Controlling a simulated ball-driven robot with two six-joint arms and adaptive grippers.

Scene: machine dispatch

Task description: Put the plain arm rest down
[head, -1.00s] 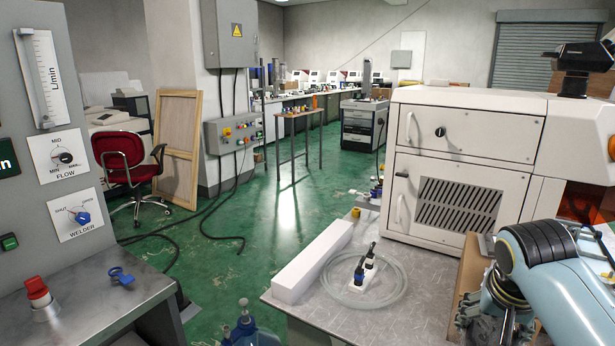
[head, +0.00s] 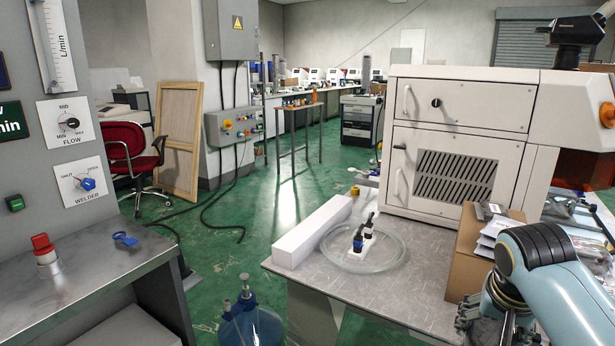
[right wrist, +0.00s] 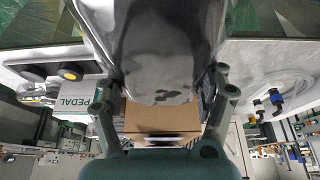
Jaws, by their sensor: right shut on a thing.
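My right gripper (head: 482,312) is at the lower right of the head view, at the end of my pale blue arm, near the table's right part. In the right wrist view its two fingers (right wrist: 160,98) are shut on a smooth, glossy grey thing, which I take to be the plain arm rest (right wrist: 150,45). It fills the upper middle of that view between the fingers. I cannot make it out in the head view. My left gripper is not in view.
A cardboard box (head: 466,262) with packets on top stands beside my right arm. The grey table (head: 420,300) also carries a white block (head: 312,232), a clear tube coil (head: 395,262) and a beige machine (head: 455,150). A blue bottle (head: 252,328) stands on the floor left of it.

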